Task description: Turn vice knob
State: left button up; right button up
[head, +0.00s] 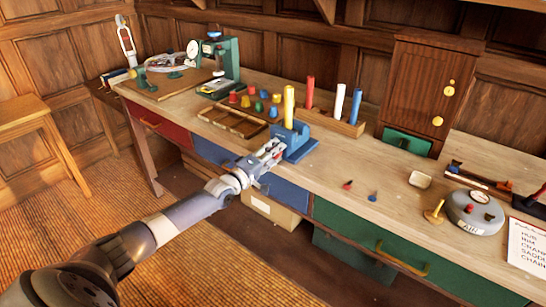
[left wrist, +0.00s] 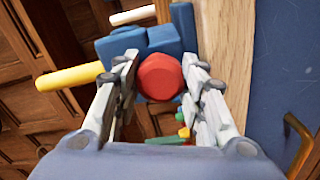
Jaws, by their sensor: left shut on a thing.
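The blue vice (head: 301,146) stands at the front edge of the long wooden bench, with a yellow rod (head: 289,106) upright in it. In the left wrist view the vice's blue body (left wrist: 150,42) lies just beyond the fingers, and the yellow rod (left wrist: 70,77) sticks out to the left. The red knob (left wrist: 160,76) sits between the fingertips of my left gripper (head: 270,153), which is shut on it. The fingers hide most of the knob in the head view. My right gripper is not in view.
A wooden rack with red, white and blue rods (head: 339,101) stands behind the vice. Several coloured pegs and a wooden tray (head: 232,121) lie to its left. A green drawer (head: 370,237) is below the bench front. The bench just right of the vice is mostly clear.

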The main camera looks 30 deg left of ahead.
pick_arm(q)
jog(key=shift+f+n+b, duration=0.15)
jog(key=shift+n+b, duration=0.4)
jog(key=shift+n, duration=0.45)
jog(key=o, duration=1.1)
jog(key=shift+s+a, duration=0.15)
jog(key=shift+s, duration=1.85)
jog(key=shift+s+a, duration=0.15)
jog(key=shift+s, duration=1.85)
